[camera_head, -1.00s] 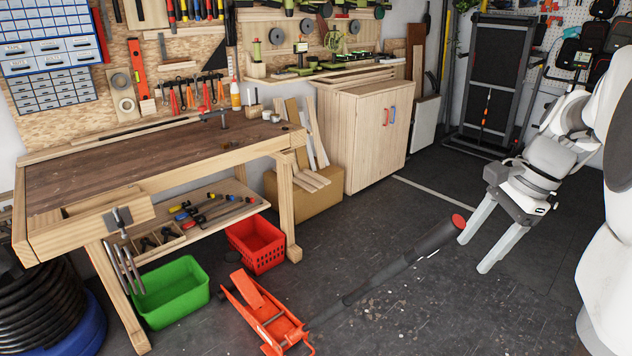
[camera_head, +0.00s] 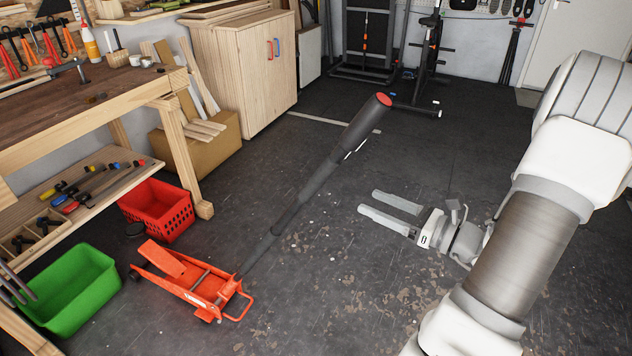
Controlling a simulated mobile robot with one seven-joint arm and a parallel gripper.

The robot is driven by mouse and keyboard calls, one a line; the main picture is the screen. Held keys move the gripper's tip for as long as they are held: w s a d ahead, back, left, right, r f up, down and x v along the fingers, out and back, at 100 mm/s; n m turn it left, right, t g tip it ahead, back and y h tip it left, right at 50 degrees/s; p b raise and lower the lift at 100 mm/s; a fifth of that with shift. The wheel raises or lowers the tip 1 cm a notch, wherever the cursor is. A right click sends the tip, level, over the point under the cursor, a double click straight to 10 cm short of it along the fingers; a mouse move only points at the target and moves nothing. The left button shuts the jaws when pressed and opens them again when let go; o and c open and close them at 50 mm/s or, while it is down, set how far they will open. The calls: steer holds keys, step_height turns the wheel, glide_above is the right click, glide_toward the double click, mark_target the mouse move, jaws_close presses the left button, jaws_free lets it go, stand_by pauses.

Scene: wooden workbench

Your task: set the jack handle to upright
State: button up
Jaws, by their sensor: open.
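The red floor jack (camera_head: 190,282) stands on the dark floor at the lower left of the head view. Its long black jack handle (camera_head: 318,183) rises from the jack toward the upper right. It is tilted, not upright, and ends in a thick grip with a red cap. My gripper (camera_head: 368,201) is open and empty, its two pale fingers pointing left. It appears right of the handle, below the grip, with a gap between them in the picture. How far apart they are in depth is unclear.
A red crate (camera_head: 158,222) and a green bin (camera_head: 70,302) stand beside the jack, by the wooden workbench (camera_head: 100,115). A wooden cabinet (camera_head: 245,72) stands behind. Exercise equipment (camera_head: 428,60) is at the back. Floor around my gripper is clear.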

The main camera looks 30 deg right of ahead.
mark_target(318, 179)
steer(key=b+x, duration=0.2)
steer(key=x, duration=1.3)
steer(key=shift+a+b, duration=0.1)
steer(key=shift+b, duration=0.2)
steer(key=shift+c, duration=0.2)
jaws_close()
stand_by(0.4)
